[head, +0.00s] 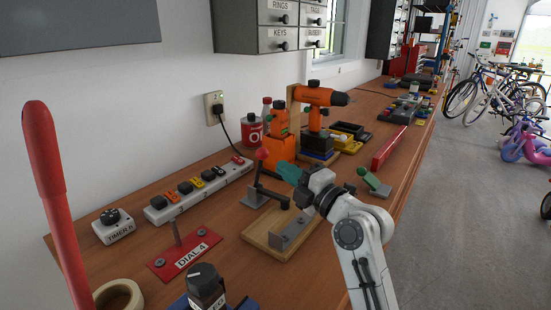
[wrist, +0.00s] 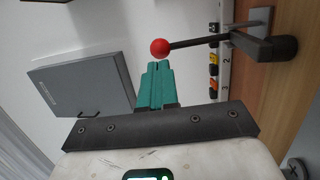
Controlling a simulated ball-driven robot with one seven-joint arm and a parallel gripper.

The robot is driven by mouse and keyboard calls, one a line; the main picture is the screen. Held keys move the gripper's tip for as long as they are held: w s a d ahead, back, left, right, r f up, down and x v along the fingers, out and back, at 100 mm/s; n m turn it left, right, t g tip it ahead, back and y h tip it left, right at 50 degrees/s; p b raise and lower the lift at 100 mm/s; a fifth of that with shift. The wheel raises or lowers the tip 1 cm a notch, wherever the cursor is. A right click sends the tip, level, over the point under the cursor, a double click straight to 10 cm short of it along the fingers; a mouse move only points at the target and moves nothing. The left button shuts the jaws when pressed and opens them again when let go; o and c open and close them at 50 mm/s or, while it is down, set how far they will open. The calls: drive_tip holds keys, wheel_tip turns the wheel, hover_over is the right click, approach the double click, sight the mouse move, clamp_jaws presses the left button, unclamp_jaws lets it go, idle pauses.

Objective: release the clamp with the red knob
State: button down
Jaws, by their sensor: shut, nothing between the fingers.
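The clamp (head: 257,196) has a grey foot, a dark bar reaching to the right and an upright handle topped by a red knob (head: 262,154). It stands on the workbench by a wooden board (head: 262,236). My gripper (head: 282,170) has teal fingers, shut and empty, pointing left, just right of the knob and slightly lower in the head view. In the wrist view the red knob (wrist: 159,48) lies just beyond the shut fingertips (wrist: 158,66); whether they touch it I cannot tell. The clamp's dark bar (wrist: 262,46) is at the upper right there.
A power strip (head: 200,190), a red DIAL 4 plate (head: 186,254) and a timer box (head: 113,226) lie to the left. A green-knobbed piece (head: 374,183) is right of my gripper.

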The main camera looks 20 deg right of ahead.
sight(265, 152)
drive_tip(key=shift+p+x, duration=0.4)
drive_tip(key=shift+x, duration=1.6)
drive_tip(key=shift+w+a+r+g+h+p, duration=0.4)
drive_tip(key=shift+w+r+g+p, duration=0.35)
drive_tip(key=shift+p, duration=0.4)
drive_tip(key=w+a+n+g+h+p, duration=0.1)
drive_tip(key=w+a+g+h+p, duration=0.2)
drive_tip(key=w+a+g+p, duration=0.3)
drive_tip(key=shift+w+n+g+h+p, duration=0.35)
drive_tip(key=shift+w+p, duration=0.25)
drive_tip(key=shift+w, duration=0.25)
